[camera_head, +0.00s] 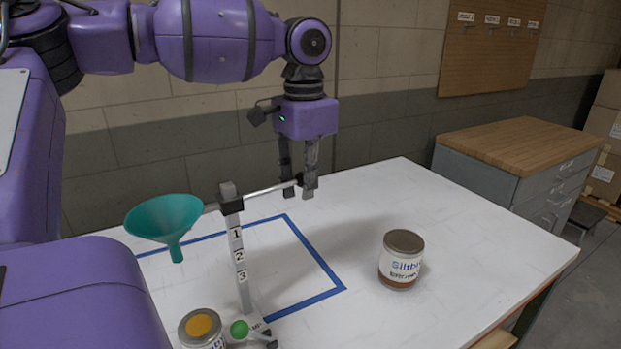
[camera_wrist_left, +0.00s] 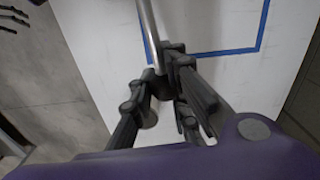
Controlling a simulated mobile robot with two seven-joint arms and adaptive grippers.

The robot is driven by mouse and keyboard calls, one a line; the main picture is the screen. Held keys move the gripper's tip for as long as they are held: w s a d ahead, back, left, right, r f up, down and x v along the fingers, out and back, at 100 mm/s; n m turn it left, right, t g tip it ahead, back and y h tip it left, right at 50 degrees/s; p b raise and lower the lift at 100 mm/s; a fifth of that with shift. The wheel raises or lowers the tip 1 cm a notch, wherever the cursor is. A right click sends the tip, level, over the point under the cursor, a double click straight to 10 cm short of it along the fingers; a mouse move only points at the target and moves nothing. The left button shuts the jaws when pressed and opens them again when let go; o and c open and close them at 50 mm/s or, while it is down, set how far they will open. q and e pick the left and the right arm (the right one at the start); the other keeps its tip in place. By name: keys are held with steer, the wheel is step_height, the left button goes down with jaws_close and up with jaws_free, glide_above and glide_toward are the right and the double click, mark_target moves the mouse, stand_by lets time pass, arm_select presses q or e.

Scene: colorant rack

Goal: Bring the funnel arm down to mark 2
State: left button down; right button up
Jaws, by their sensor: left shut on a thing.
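A grey post (camera_head: 241,272) stands on the table with marks 1, 2 and 3 down its front. The funnel arm's black collar (camera_head: 231,205) sits on the post above mark 1. From it a metal rod (camera_head: 265,192) runs right; the rod also shows in the left wrist view (camera_wrist_left: 148,30). A teal funnel (camera_head: 166,222) hangs on the collar's left side; its link to the collar is not clear. My left gripper (camera_head: 301,187) points down, shut on the rod's dark end (camera_wrist_left: 163,88). My right gripper is not in view.
A can with an orange-yellow top (camera_head: 200,327) stands front left of the post, near a green ball-shaped knob (camera_head: 239,330) at its base. A labelled can (camera_head: 401,259) stands on the right. Blue tape (camera_head: 318,259) marks the white table (camera_head: 470,250). Its back right is clear.

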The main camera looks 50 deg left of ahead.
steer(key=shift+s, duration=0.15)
arm_select(q)
steer(key=shift+f, duration=1)
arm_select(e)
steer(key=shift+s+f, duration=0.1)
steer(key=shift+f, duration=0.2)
arm_select(q)
steer(key=shift+f, duration=0.15)
steer(key=shift+f+b, duration=0.45)
steer(key=shift+f, duration=0.4)
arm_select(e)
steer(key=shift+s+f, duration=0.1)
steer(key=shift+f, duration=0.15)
arm_select(q)
steer(key=shift+f+b, duration=0.3)
steer(key=shift+f, duration=0.7)
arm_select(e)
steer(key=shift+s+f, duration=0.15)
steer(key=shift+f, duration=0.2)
